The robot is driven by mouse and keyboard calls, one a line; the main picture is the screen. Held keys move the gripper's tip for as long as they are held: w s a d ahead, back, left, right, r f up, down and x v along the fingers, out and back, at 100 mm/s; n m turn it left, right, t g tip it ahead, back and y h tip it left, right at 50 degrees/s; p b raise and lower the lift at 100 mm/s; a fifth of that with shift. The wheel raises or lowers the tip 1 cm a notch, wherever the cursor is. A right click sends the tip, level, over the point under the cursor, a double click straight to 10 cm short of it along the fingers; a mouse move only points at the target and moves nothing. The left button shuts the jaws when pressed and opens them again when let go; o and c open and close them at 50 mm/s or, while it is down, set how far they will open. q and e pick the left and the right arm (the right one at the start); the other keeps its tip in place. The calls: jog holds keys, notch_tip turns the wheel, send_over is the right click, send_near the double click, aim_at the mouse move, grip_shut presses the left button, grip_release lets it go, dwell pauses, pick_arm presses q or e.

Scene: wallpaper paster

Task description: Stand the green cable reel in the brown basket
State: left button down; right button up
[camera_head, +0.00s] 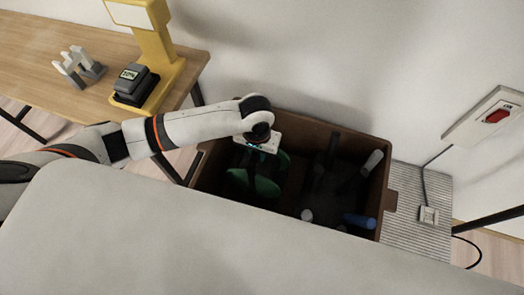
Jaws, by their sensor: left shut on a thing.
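The brown basket (287,120) stands against the wall in the head view, its near side partly hidden by a large pale surface. My left gripper (252,168) reaches down into the left part of the basket. It is shut on the green cable reel (266,187), whose two green discs show on either side of and below the gripper. The reel is inside the basket's walls. Whether it touches the basket floor I cannot tell, as the inside is dark. My right gripper is not in view.
The basket's right part holds several dark and pale rods and a blue cylinder (358,221). A wooden table (40,45) at left bears a yellow stand (158,50) and a dark device (132,85). A red wall switch (497,115) is at right. The pale surface (150,240) fills the foreground.

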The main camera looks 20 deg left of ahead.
pick_arm(q)
jog(key=shift+f, duration=2.55)
jog(key=c, duration=1.3)
grip_release()
jog(key=shift+o, duration=0.2)
notch_tip(320, 180, up, 12)
jog(key=shift+r+p, duration=0.1)
jog(key=shift+p, duration=0.35)
